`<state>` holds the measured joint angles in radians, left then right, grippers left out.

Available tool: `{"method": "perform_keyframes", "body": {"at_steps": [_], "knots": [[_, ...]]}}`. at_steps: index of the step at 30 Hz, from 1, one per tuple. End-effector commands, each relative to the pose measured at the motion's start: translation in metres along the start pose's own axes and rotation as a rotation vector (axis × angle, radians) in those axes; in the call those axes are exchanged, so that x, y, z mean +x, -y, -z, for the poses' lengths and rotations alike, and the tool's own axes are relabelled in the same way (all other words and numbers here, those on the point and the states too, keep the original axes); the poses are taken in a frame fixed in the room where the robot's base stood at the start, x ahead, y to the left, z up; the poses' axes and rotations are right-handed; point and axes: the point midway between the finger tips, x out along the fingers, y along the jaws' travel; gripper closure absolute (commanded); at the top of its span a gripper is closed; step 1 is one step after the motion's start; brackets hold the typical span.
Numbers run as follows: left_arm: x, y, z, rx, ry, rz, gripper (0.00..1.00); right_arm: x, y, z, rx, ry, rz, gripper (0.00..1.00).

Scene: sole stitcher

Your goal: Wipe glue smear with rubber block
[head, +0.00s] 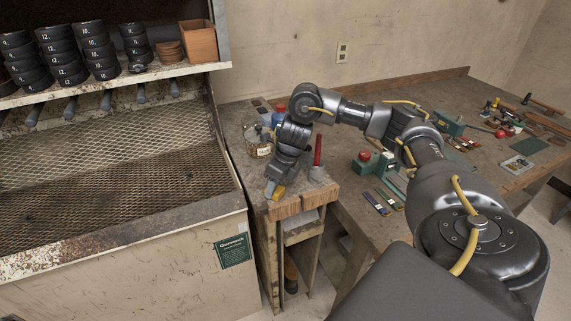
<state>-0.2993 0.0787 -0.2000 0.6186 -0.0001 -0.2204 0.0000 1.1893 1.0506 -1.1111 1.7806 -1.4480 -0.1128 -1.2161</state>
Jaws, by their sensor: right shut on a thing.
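My right gripper (274,186) points down at the front left corner of the wooden bench (318,196). It is shut on a small yellowish block, taken as the rubber block (279,193), low at the bench top. Whether the block touches the wood is too small to tell. I cannot make out a glue smear; the gripper and forearm may cover it. My left gripper is out of view.
A labelled glass jar (257,141) stands left of my right wrist, and a red-handled tool (317,150) stands close on its right. A mesh-topped metal bin (110,165) adjoins the bench on the left.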

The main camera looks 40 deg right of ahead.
Motion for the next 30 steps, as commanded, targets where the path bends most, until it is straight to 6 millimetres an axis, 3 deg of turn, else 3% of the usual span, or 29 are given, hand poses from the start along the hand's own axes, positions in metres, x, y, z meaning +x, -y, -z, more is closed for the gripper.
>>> {"method": "perform_keyframes", "body": {"at_steps": [3, 5, 21, 30], "knots": [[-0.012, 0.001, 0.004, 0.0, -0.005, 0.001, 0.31, -0.007, -0.004, -0.001, 0.0, -0.003, -0.001, 0.79], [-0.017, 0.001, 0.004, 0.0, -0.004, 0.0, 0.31, -0.023, -0.004, -0.004, 0.0, 0.004, 0.001, 0.79], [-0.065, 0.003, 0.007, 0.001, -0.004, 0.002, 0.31, -0.07, -0.007, -0.01, 0.011, 0.002, 0.004, 0.79], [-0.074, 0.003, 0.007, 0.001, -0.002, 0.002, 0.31, -0.079, -0.009, -0.013, 0.011, 0.002, 0.004, 0.79]]}}
